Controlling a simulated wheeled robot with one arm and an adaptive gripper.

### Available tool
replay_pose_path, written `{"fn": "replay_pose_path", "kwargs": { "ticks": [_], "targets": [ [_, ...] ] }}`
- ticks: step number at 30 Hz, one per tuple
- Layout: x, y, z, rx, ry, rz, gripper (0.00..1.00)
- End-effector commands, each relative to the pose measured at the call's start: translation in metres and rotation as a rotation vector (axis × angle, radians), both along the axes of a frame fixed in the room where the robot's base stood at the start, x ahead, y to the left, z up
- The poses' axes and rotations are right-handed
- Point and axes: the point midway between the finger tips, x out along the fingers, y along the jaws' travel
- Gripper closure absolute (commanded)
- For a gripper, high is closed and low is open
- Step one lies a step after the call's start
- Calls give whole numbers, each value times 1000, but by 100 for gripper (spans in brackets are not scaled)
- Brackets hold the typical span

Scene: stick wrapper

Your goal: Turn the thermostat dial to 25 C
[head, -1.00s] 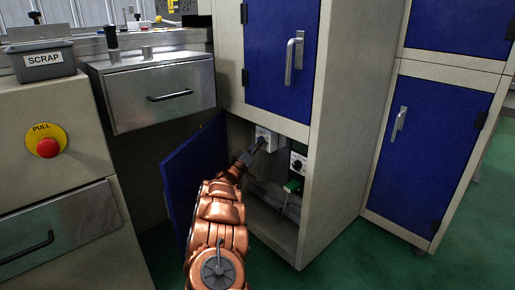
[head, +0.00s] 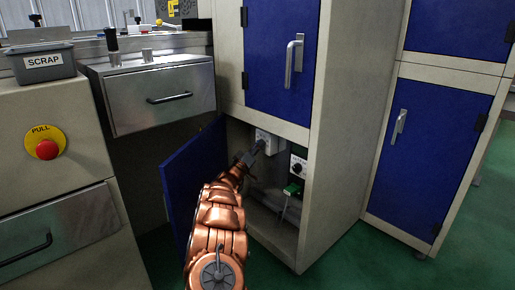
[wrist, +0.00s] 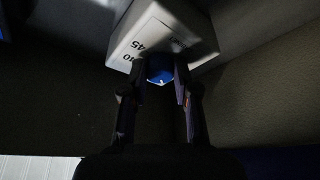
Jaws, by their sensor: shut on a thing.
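The thermostat is a pale box (head: 262,136) inside the open lower cabinet in the head view. In the wrist view the pale box (wrist: 150,30) shows dark printed numbers, among them 45 and what looks like 40. Its blue dial (wrist: 159,69) sits between my two dark fingers, with a small white mark on it. My gripper (wrist: 160,82) is shut on the dial. In the head view my gripper (head: 252,154) reaches into the cabinet and hides the dial. The 25 mark cannot be made out in either view.
The blue cabinet door (head: 190,172) stands open left of my arm. The cabinet's side wall (head: 337,140) bounds the right.

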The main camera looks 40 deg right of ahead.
Motion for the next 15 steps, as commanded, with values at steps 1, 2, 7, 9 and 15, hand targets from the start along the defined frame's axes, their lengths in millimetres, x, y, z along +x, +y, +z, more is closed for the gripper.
{"fn": "replay_pose_path", "kwargs": {
  "ticks": [1, 2, 7, 9, 15],
  "targets": [
    [0, 0, 0, -1, 0, -1, 97],
    [0, 0, 0, -1, 0, -1, 100],
    [0, 0, 1, 0, 1, 0, 100],
    [0, 0, 2, 0, 4, 0, 100],
    [0, 0, 5, 1, 28, 0, 100]
  ]
}}
